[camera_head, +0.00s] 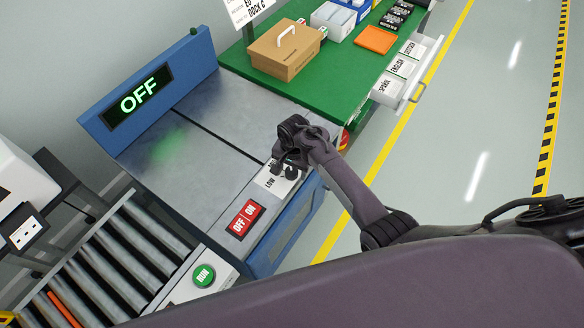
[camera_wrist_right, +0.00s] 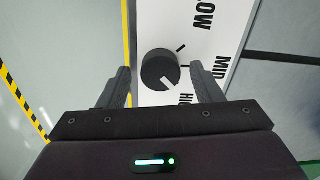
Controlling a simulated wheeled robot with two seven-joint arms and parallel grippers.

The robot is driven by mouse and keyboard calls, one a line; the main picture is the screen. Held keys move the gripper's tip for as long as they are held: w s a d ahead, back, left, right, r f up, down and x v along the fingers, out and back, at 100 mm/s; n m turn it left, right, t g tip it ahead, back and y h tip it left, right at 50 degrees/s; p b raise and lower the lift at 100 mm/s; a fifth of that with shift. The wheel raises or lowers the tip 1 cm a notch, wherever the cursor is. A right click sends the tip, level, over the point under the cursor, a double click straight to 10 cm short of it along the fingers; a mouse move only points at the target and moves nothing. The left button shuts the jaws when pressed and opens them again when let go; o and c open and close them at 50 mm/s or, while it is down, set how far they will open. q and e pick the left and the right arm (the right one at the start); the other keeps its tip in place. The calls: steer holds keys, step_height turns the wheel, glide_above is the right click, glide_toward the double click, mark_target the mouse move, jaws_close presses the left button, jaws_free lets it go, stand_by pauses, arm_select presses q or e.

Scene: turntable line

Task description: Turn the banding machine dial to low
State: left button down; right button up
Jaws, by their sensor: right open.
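The banding machine (camera_head: 210,145) has a grey top and a blue body, and its display (camera_head: 138,97) reads OFF. The dial (camera_wrist_right: 160,68) is a round black knob on a white panel (camera_wrist_right: 205,45) marked LOW, MID and HIGH. Its white mark points down and right, toward the HIGH label. My right gripper (camera_wrist_right: 161,72) is open, with one finger on each side of the dial and visible gaps between. In the head view my right gripper (camera_head: 285,167) is over the panel and mostly hides the dial. My left gripper is not in view.
A red OFF/ON switch (camera_head: 245,219) and a green RUN button (camera_head: 203,276) sit along the machine's near edge. A roller conveyor (camera_head: 110,265) is at lower left. A green table (camera_head: 335,75) with a cardboard box (camera_head: 286,52) stands beyond. Open floor lies right.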

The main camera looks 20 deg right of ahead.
steer(key=shift+f, duration=0.1)
steer(key=shift+c, duration=0.2)
steer(key=c, duration=0.9)
steer(key=shift+c, duration=0.2)
